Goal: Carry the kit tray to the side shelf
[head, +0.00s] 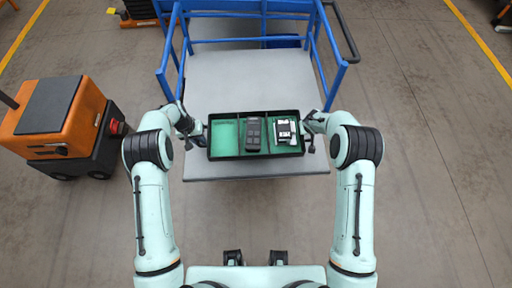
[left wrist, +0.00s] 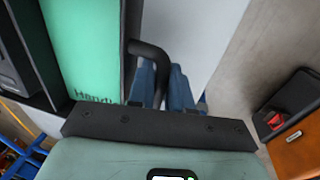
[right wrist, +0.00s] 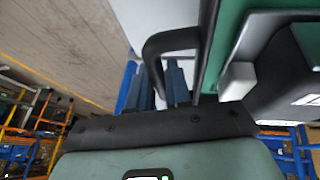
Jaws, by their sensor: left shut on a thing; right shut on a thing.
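The kit tray (head: 256,156) is black-rimmed with three green-floored compartments, over the near part of a grey platform. Its left compartment looks empty; the middle one holds a dark device (head: 253,134) and the right one a white-and-black part (head: 286,131). My left gripper (head: 203,134) is shut on the tray's left handle, a black bar that shows in the left wrist view (left wrist: 148,49). My right gripper (head: 309,132) is shut on the right handle, seen in the right wrist view (right wrist: 172,41). I cannot tell whether the tray touches the platform.
The grey platform (head: 245,85) belongs to a cart with blue rails (head: 161,75) at its back and sides. An orange-and-black mobile unit (head: 60,125) stands on the floor at the left. The floor at the right (head: 430,150) is clear.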

